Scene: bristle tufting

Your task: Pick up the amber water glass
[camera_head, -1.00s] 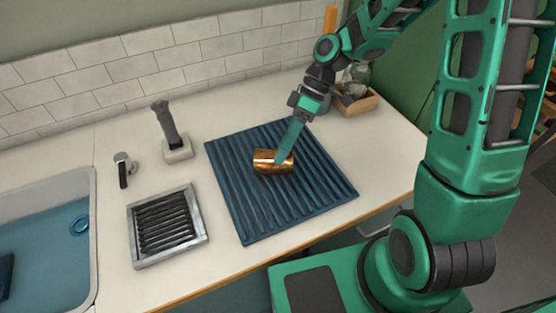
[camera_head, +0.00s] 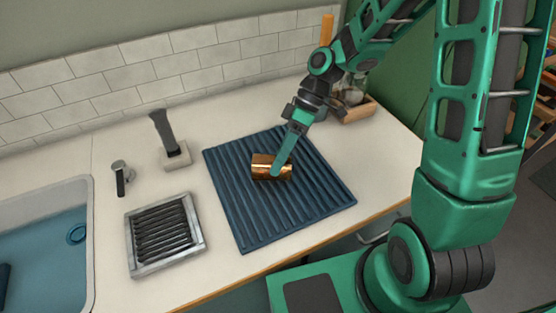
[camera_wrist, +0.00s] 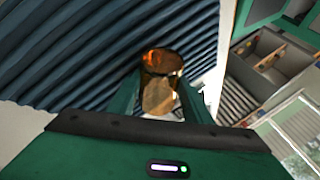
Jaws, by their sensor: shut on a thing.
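The amber water glass (camera_head: 260,166) is a shiny orange-brown cylinder lying on its side over the blue ridged drying mat (camera_head: 240,222). My gripper (camera_head: 277,170) reaches down from the upper right and its fingers are shut on the glass, covering its right part in the head view. In the wrist view the glass (camera_wrist: 160,64) sits between the two green fingers (camera_wrist: 160,95), with its open rim towards the top. I cannot tell whether the glass touches the mat.
A framed black-slatted rack (camera_head: 163,236) lies left of the mat. A dark-handled brush (camera_head: 166,133) stands in a pale holder behind it. A wooden box with glassware (camera_head: 354,108) stands behind the mat at right.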

